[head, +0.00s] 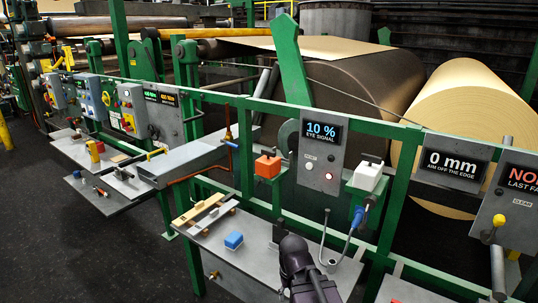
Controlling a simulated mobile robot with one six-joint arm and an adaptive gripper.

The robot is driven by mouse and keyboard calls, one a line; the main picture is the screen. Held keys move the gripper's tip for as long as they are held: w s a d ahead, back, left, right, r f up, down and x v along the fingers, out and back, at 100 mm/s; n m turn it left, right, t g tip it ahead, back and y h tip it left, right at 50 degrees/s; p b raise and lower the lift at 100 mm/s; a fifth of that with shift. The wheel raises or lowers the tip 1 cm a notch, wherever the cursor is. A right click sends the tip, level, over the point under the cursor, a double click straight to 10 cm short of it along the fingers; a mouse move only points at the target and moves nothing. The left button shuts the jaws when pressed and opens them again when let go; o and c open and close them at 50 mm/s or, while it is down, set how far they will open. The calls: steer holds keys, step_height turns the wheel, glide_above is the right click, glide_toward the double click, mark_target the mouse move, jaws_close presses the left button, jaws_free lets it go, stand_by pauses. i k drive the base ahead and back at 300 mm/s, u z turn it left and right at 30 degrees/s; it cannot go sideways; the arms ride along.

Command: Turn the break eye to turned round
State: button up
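The eye signal panel (322,150) reads "10 % EYE SIGNAL" and has a white button and a lit red one below the display. An orange box (268,165) sits on a green bracket to its left. A white box (368,175) sits on a green bracket to its right, with a blue connector and cable below it. Either box may be the break eye; I cannot tell which, nor which way it faces. A dark part of my arm rises at the bottom middle, in front of the grey shelf. My gripper's fingers do not show.
The grey shelf (200,258) holds a blue block (233,240) and a wooden piece (195,210). A bent metal rod (323,235) stands by my arm. Green rails (245,150) cross ahead, with large rolls (465,95) behind. Dark floor (120,250) is clear at left.

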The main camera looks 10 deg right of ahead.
mark_target(268, 165)
steer(key=k, duration=1.25)
steer(key=u, duration=0.35)
steer(key=i, duration=2.05)
steer(key=z, duration=0.65)
